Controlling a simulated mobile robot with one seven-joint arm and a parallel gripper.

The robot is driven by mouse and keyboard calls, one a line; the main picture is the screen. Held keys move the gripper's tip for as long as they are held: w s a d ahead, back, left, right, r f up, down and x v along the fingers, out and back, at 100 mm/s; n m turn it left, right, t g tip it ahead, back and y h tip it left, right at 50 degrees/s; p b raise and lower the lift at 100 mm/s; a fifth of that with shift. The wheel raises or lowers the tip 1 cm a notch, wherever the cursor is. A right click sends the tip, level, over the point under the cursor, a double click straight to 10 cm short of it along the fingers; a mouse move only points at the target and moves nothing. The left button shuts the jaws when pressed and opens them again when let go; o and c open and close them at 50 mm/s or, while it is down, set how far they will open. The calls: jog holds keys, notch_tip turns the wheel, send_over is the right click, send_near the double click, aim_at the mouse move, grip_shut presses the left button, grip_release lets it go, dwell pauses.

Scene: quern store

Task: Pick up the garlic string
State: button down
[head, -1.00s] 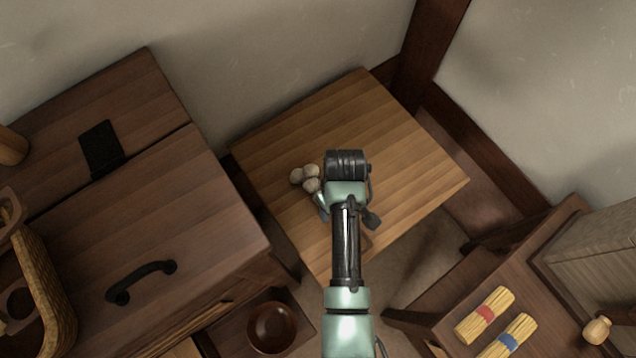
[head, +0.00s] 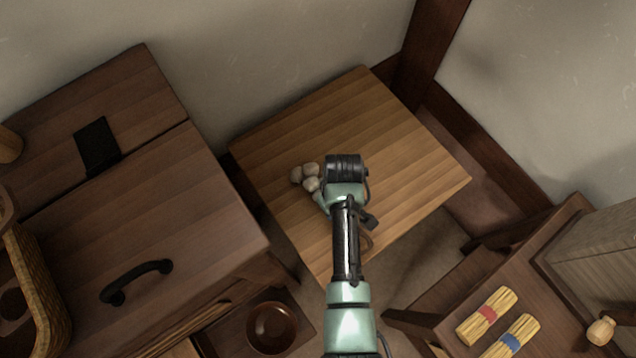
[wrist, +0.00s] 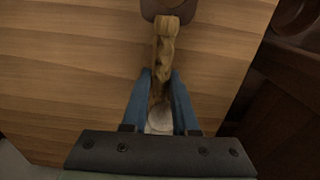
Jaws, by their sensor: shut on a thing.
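The garlic string shows in the head view as a cluster of pale bulbs (head: 306,176) over the wooden table, just left of my wrist. My arm hides its middle. A brown loop, probably its other end, shows right of my arm near the table's front edge. In the wrist view its tan braided stem (wrist: 165,45) runs down between the blue fingers of my gripper (wrist: 160,76). The fingers are shut on the stem, with a pale patch low between them. I cannot tell whether the string is clear of the tabletop.
The table (head: 400,150) is otherwise bare. A dark chest (head: 200,200) with a black handle stands left, a wicker basket (head: 40,290) at its edge. A wooden bowl (head: 272,327) sits low in front. Two tied straw bundles (head: 487,316) lie on a stand at right. Walls close the back.

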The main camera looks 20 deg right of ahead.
notch_tip(320, 180, up, 10)
jog(key=shift+r+p, duration=0.1)
jog(key=shift+p, duration=0.95)
dwell(0.7)
jog(key=w+a+r+m+p, duration=0.1)
jog(key=a+r+m+p, duration=0.3)
jog(key=a+r+p, duration=0.3)
jog(key=a+r, duration=0.3)
jog(key=r, duration=0.2)
jog(key=shift+w+a+r, duration=0.15)
jog(key=shift+w+a, duration=0.05)
jog(key=shift+w, duration=0.1)
